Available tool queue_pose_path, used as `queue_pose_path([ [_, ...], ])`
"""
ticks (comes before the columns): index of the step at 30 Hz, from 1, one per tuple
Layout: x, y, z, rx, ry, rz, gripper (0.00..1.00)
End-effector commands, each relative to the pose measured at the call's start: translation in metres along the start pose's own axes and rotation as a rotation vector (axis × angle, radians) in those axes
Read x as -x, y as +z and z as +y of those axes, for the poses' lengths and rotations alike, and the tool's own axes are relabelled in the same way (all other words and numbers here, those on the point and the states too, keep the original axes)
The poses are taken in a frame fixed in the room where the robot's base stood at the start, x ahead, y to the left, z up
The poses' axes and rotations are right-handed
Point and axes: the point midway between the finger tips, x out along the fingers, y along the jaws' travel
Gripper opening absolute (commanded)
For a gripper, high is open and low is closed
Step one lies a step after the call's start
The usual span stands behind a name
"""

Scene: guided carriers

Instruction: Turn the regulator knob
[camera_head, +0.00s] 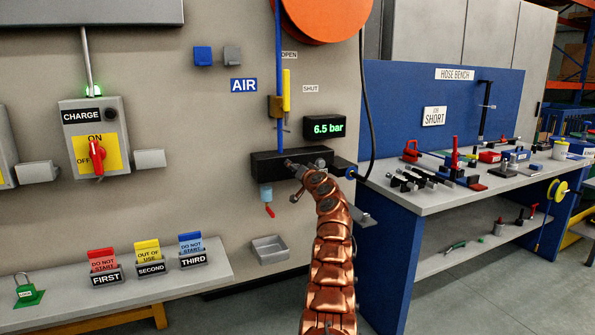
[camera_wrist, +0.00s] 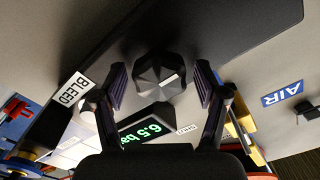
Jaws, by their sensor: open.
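The regulator knob (camera_wrist: 158,88) is black and fluted with a white mark on its face. It shows in the middle of the wrist view, and my gripper hides it in the head view. My gripper (camera_wrist: 159,70) is open, with one finger on each side of the knob and visible gaps between. I cannot tell how far the fingertips reach along it. In the head view my gripper (camera_head: 303,170) is at the front of the black regulator block (camera_head: 268,166). The display (camera_head: 324,128) reads 6.5 bar in green; it also shows in the wrist view (camera_wrist: 148,134).
A yellow valve handle (camera_head: 286,90) stands upright above the block on the blue pipe. A small bowl with a red lever (camera_head: 269,210) hangs below. The hose bench (camera_head: 450,195) with tools stands at right. A shelf with tags (camera_head: 200,280) is at lower left.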

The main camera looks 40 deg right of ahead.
Motion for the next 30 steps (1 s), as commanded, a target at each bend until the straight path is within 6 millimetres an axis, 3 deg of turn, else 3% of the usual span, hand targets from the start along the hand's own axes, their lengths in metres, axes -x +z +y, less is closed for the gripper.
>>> queue_pose_path([
  [14,0.01,0.001,0.003,-0.011,-0.002,0.002,0.72],
  [30,0.038,0.0,0.003,-0.001,0.002,0.003,0.72],
])
